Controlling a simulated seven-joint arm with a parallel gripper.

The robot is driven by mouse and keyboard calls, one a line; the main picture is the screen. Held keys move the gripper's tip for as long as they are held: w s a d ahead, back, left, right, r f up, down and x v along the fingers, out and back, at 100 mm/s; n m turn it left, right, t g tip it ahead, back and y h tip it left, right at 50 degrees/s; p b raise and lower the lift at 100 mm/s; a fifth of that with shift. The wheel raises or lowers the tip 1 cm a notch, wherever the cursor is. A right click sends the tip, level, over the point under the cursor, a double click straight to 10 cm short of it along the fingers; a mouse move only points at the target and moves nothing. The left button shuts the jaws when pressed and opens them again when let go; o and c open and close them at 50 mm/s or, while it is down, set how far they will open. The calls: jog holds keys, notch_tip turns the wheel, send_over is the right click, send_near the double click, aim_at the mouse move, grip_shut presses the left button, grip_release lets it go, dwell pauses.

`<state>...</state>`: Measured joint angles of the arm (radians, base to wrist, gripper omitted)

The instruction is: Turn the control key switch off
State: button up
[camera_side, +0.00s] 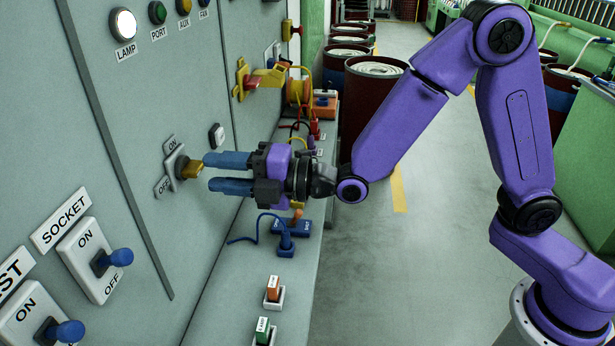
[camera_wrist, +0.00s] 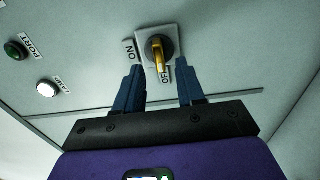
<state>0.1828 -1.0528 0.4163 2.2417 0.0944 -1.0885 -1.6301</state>
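The control key switch (camera_side: 187,168) is a yellow key in a pale square plate on the grey panel, with ON and OFF labels beside it. In the wrist view the yellow key (camera_wrist: 157,50) extends down the picture near the OFF label; I cannot tell its exact setting. My gripper (camera_side: 210,172) faces the panel just in front of the key. In the wrist view its two blue fingers (camera_wrist: 160,74) are spread, one on each side below the key, with a gap between them. It holds nothing.
A lit LAMP button (camera_side: 123,25) and a green PORT button (camera_side: 157,12) sit higher on the panel. Blue-knobbed switches, including the SOCKET switch (camera_side: 95,262), are at lower left. A ledge with a blue plug (camera_side: 286,246) runs below my gripper. Red drums (camera_side: 370,110) stand behind.

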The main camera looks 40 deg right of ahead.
jog(key=v, duration=1.4)
jog(key=shift+s+d, duration=0.2)
dwell(0.3)
jog(key=s+d+f+m+g+h, duration=0.4)
jog(key=s+f+m+g+h, duration=0.1)
jog(key=s+f+m+g, duration=0.3)
jog(key=s+d+m+g+h, duration=0.4)
jog(key=s+d+m+h, duration=0.2)
jog(key=s+d, duration=0.5)
jog(key=d+h, duration=0.1)
jog(key=d, duration=0.2)
jog(key=shift+r+m+g, duration=0.15)
jog(key=shift+m+g, duration=0.15)
